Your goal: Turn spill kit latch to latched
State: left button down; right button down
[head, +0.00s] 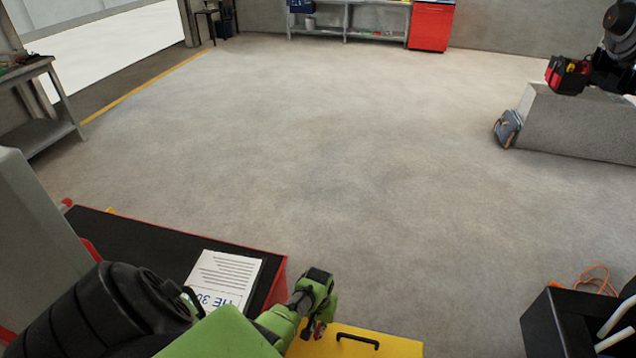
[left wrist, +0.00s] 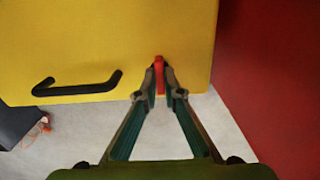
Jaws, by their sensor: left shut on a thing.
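The yellow spill kit (head: 392,347) shows at the bottom of the head view, with a black handle (head: 357,340) on it. In the left wrist view its yellow face (left wrist: 90,40) fills the top left, with the handle (left wrist: 78,84) near its lower edge. The red latch (left wrist: 159,76) stands at that edge, to the right of the handle. My left gripper (left wrist: 160,72) is shut on the latch, one fingertip on each side of it. In the head view my left gripper (head: 314,328) is at the kit's left part and hides much of the latch.
A black-topped red cabinet (head: 150,247) with a printed sheet (head: 224,279) lies left of the kit. A red surface (left wrist: 275,80) rises close on the right in the left wrist view. A black bin (head: 570,325) with hoses stands at the lower right. The middle floor is clear.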

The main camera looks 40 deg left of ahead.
aim_at(318, 330)
pick_arm(q)
jog(key=c, duration=2.2)
grip_release()
jog(key=shift+o, duration=0.2)
jog(key=shift+r, duration=0.1)
notch_tip(318, 330, up, 12)
